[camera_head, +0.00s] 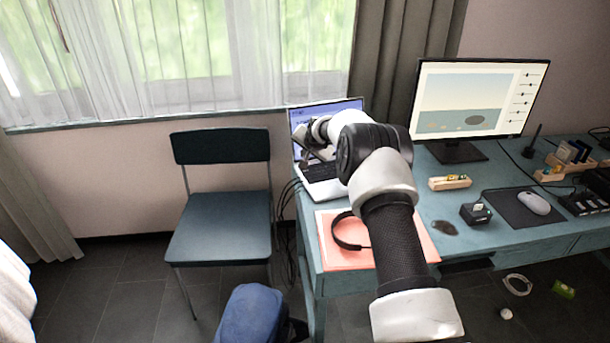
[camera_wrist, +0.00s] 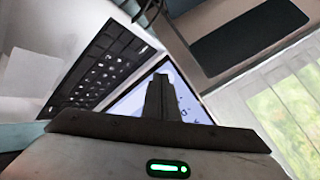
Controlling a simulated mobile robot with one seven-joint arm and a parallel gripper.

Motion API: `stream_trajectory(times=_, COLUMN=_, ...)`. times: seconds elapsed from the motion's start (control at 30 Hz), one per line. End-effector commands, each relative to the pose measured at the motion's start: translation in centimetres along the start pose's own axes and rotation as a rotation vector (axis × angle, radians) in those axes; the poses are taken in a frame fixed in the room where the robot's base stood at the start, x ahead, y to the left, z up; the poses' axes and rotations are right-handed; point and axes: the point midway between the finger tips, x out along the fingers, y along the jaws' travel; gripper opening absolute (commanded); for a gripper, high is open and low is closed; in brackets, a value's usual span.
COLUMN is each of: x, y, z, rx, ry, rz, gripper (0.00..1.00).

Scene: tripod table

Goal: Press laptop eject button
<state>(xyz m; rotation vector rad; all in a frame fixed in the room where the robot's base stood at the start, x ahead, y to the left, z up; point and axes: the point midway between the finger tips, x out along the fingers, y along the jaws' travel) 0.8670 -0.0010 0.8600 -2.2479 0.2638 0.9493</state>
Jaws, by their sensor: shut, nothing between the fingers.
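The open laptop (camera_head: 323,172) stands at the far left end of the blue desk, its lit screen (camera_head: 350,105) facing the room. My gripper (camera_head: 308,152) is at the laptop's left side, in front of the screen, and my arm covers much of the laptop. In the wrist view, the fingers of my gripper (camera_wrist: 160,97) are together and empty. They overlap the lit laptop screen (camera_wrist: 192,108), with the dark keyboard (camera_wrist: 103,65) to the left. I cannot tell whether the fingertips touch the laptop. I cannot make out an eject button in either view.
A chair (camera_head: 220,230) stands left of the desk (camera_head: 455,205). A pink mat with headphones (camera_head: 345,240) lies in front of the laptop. A monitor (camera_head: 475,100), wooden holder (camera_head: 449,183), black box (camera_head: 475,213) and mouse (camera_head: 534,203) are to the right. Cables hang by the desk's left edge.

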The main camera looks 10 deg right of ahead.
Motion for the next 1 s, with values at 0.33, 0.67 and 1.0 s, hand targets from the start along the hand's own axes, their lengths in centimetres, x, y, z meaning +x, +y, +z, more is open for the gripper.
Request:
stream_trajectory(times=0.33, x=2.5, y=1.8, z=1.8, rx=0.0, ry=0.0, rz=0.0, gripper=0.0)
stream_trajectory(times=0.67, x=2.4, y=1.8, z=1.8, rx=0.0, ry=0.0, rz=0.0, gripper=0.0)
stream_trajectory(times=1.0, x=2.4, y=1.8, z=1.8, rx=0.0, ry=-0.001, rz=0.0, gripper=0.0)
